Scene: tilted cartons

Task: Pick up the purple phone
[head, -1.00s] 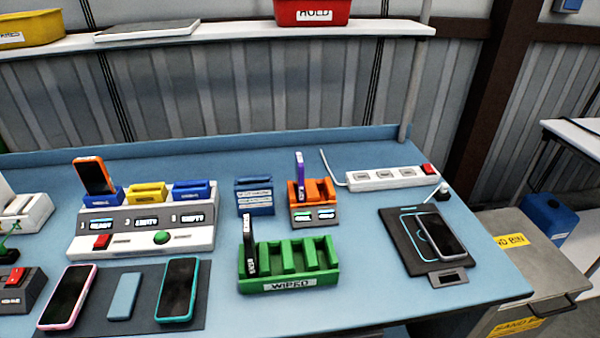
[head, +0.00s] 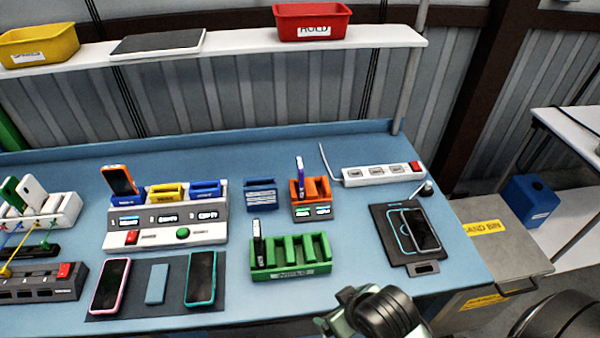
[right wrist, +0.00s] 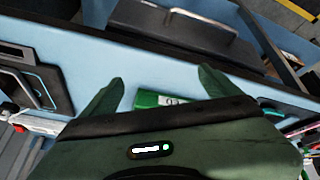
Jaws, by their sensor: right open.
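The purple phone (head: 299,168) stands upright, seen edge-on, in the left slot of an orange rack (head: 324,188) at the back middle of the blue bench. The rack's other slots look empty. My right arm shows at the bottom of the head view, over the front edge of the bench, well short of the phone. In the right wrist view my right gripper (right wrist: 160,92) has its two green fingers spread, with nothing held between them. Part of the green rack (right wrist: 165,99) shows beyond the fingers. I cannot make out the purple phone in that view. My left gripper is out of view.
The green rack (head: 291,269) with a dark phone at its left end stands in front of the orange rack. A blue box (head: 260,196) is left of it, a power strip (head: 382,174) behind right. A charging pad (head: 385,215) with a phone lies right.

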